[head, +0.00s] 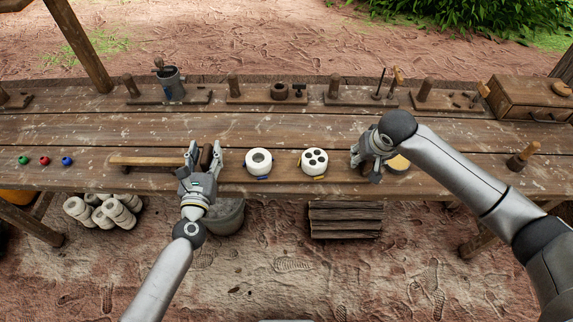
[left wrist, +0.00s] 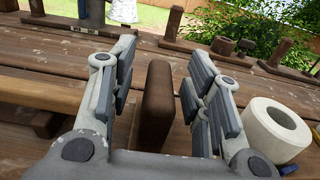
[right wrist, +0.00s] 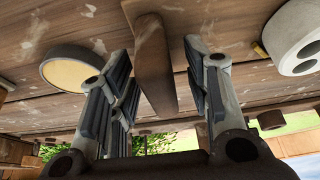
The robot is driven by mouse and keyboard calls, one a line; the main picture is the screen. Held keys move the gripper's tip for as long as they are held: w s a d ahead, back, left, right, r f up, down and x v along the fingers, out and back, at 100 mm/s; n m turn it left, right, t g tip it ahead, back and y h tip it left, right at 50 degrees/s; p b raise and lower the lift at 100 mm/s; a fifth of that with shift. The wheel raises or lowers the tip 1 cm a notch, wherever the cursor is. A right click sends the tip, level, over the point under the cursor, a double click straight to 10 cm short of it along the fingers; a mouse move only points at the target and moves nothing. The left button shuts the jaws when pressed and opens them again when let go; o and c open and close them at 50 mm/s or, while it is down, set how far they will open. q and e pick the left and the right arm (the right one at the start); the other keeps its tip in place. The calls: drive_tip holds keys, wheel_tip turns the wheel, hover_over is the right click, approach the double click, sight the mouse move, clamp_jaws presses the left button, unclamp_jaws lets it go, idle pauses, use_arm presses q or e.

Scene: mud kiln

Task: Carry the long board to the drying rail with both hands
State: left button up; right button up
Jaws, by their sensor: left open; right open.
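A dark brown upright handle-like block (head: 206,158) stands on the bench between the spread fingers of my left gripper (head: 204,152); it also shows in the left wrist view (left wrist: 157,105), with a gap on each side. My right gripper (head: 371,158) is open around a similar brown piece (right wrist: 152,62), seen in the right wrist view. I cannot tell how these pieces join the long board, whose full length is not clear. A pale wooden bar (head: 150,160), possibly the drying rail, lies left of my left gripper; it also shows in the left wrist view (left wrist: 40,90).
A white ring (head: 258,161) and a white disc with holes (head: 314,161) sit between my grippers. A yellow-topped round piece (head: 398,164) is beside the right one. Wooden tool stands (head: 266,97) line the back. Small coloured balls (head: 45,160) lie far left.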

use_arm(q)
clamp_jaws()
use_arm(e)
clamp_jaws()
use_arm(q)
drive_tip(key=shift+r, duration=0.2)
use_arm(e)
drive_tip(key=shift+w+r, duration=0.1)
drive_tip(key=shift+r, duration=0.15)
